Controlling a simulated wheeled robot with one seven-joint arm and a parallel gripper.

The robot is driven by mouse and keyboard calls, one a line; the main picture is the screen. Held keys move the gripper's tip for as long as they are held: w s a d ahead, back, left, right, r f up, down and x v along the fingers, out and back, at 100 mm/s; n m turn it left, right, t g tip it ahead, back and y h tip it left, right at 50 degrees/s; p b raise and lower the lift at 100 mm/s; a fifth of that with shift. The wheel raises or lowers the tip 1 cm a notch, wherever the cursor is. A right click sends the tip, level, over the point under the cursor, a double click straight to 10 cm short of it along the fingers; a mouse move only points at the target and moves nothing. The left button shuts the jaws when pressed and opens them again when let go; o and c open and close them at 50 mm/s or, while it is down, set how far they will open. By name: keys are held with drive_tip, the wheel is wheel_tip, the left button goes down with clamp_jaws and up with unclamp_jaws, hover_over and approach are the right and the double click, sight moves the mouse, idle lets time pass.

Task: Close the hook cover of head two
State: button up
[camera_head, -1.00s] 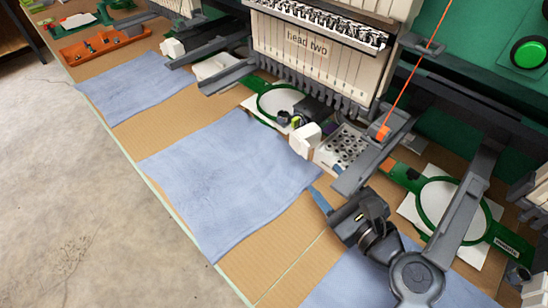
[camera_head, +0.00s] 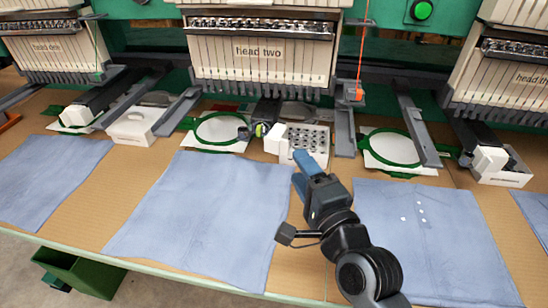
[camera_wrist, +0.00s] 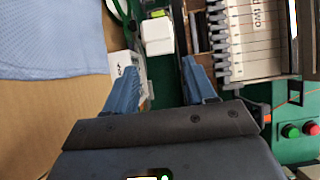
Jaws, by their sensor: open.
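The machine head labelled "head two" (camera_head: 262,52) stands at the back centre. Below it, the dark hook arm (camera_head: 266,113) ends in an exposed dark and yellow-green hook end (camera_head: 258,130). A white block, which looks like the hook cover (camera_head: 274,139), sits just right of that end, so the end appears uncovered. The white block also shows in the wrist view (camera_wrist: 157,36), beyond my fingers. My gripper (camera_head: 304,174) is open and empty, with blue fingers spread, in front of and right of the block, apart from it. The cover's hinge cannot be made out.
A white tray with round holes (camera_head: 320,137) stands right beside the block, close to my fingertips. Green hoops lie at left (camera_head: 220,145) and right (camera_head: 392,166). Grey bracket bars (camera_head: 344,130) flank the head. Blue cloths (camera_head: 200,215) cover much of the table front.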

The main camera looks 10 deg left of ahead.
sight(286, 149)
drive_tip(key=x, duration=0.6)
drive_tip(key=shift+w+a, duration=0.15)
drive_tip(key=shift+w, duration=0.05)
drive_tip(key=shift+c, duration=0.4)
clamp_jaws()
